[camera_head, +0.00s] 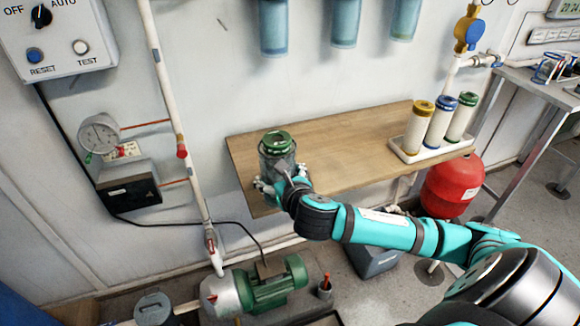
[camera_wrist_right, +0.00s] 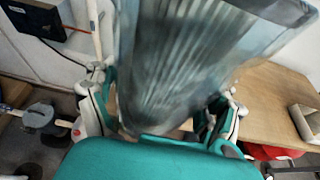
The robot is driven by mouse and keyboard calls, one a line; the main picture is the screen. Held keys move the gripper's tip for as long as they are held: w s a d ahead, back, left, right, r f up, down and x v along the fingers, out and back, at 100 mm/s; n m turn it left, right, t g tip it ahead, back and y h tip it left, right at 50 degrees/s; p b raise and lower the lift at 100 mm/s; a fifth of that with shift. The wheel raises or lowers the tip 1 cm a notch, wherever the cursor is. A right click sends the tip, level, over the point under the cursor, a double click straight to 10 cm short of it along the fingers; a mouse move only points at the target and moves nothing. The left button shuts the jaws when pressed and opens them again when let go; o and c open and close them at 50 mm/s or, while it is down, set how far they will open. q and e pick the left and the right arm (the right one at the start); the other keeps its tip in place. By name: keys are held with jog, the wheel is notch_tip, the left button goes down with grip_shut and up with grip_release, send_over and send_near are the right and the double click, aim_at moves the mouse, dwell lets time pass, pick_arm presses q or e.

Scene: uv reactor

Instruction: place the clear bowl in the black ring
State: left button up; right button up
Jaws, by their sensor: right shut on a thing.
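The clear bowl (camera_head: 272,160) is upright at the left end of the wooden bench, in the grasp of my right gripper (camera_head: 281,184). A green-topped part (camera_head: 277,139) shows at its mouth, apparently inside it. In the right wrist view the bowl (camera_wrist_right: 195,60) fills the middle, with ribbed pleats showing through its wall. There my right gripper (camera_wrist_right: 165,108) has one finger on each side of it. I cannot tell whether its base touches the bench. I cannot make out a black ring; one under the bowl would be hidden. My left gripper is out of view.
The wooden bench (camera_head: 345,150) is clear in the middle. A white tray (camera_head: 435,151) with yellow-, blue- and green-topped cartridges stands at its right end. Blue housings (camera_head: 345,25) hang above. A white pipe (camera_head: 168,80) runs left of the bench; a green pump (camera_head: 275,285) stands below.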

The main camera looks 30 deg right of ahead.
jog(key=w+d, duration=0.3)
jog(key=shift+w+d, duration=0.15)
jog(key=shift+d, duration=0.1)
jog(key=w+d+f, duration=0.4)
jog(key=shift+w+f, duration=0.1)
jog(key=shift+f, duration=0.05)
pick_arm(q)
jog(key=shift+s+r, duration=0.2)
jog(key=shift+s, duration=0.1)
pick_arm(e)
jog(key=shift+f, duration=0.1)
jog(key=o, duration=1.3)
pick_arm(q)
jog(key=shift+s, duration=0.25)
